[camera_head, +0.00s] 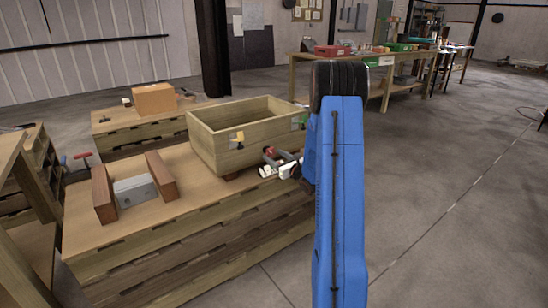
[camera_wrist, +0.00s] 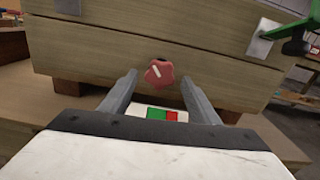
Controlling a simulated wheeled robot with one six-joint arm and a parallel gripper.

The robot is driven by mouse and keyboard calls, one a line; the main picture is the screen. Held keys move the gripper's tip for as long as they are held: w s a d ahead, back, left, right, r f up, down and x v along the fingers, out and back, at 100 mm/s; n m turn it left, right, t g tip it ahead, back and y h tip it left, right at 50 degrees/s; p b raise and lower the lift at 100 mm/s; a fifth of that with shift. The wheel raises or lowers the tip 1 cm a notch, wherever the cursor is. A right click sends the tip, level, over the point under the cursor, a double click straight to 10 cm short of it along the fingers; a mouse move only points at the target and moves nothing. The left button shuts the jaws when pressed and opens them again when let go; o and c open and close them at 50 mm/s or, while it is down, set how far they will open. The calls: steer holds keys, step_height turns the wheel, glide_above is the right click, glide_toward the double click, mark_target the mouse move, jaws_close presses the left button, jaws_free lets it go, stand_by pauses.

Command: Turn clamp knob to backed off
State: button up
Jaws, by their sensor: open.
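The red knob (camera_wrist: 158,73) shows in the wrist view in front of the wooden box's side, with a white line on its face tilting up and to the left. It also shows small in the head view (camera_head: 269,152), by the box's near right side. My gripper (camera_wrist: 159,82) is open, with one finger on each side of the knob and visible gaps between. In the head view my gripper (camera_head: 279,168) is at the box's lower right. A green and red label (camera_wrist: 163,114) on a white piece shows below the knob. I cannot tell whether the fingers reach its depth.
The open wooden box (camera_head: 215,122) stands on a wooden table (camera_head: 190,210). A grey block (camera_head: 135,191) lies between two brown blocks at left. Open floor lies to the right.

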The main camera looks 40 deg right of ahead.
steer(key=s, duration=1.6)
steer(key=shift+s, duration=0.2)
